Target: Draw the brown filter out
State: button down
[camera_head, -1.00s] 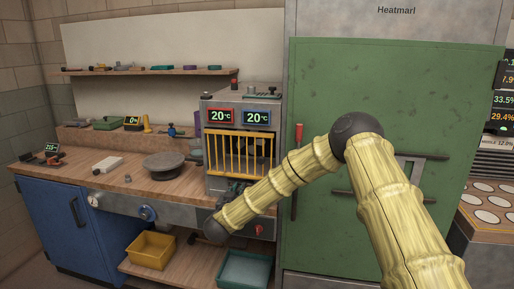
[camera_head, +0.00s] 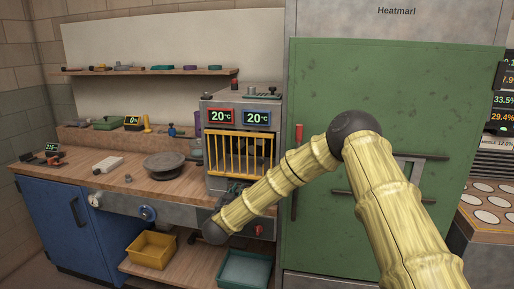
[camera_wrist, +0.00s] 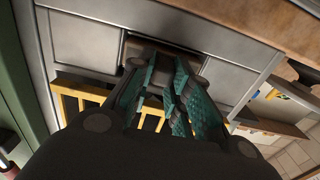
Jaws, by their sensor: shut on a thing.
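The brown filter (camera_wrist: 135,46) shows in the wrist view as a dark brown edge at a slot in the grey metal front, between the yellow bars and the wooden counter. My gripper (camera_wrist: 163,66) is shut on it, with teal ribbed pads on its fingers. The fingers cover much of the filter, and how far it stands out of the slot cannot be told. In the head view my bamboo-like arm hides most of this spot below the yellow cage.
The grey unit (camera_head: 215,100) has two 20°C displays and a yellow barred guard (camera_head: 226,152) close to my gripper. A wooden counter (camera_head: 120,183) with a round grey wheel (camera_head: 172,165) lies left. A green cabinet door (camera_head: 400,90) stands right. Yellow (camera_head: 151,262) and teal bins sit below.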

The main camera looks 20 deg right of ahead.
jog(key=p+v, duration=0.3)
jog(key=v, duration=1.3)
dwell(3.8)
jog(key=shift+s+a, duration=0.1)
jog(key=shift+a, duration=0.05)
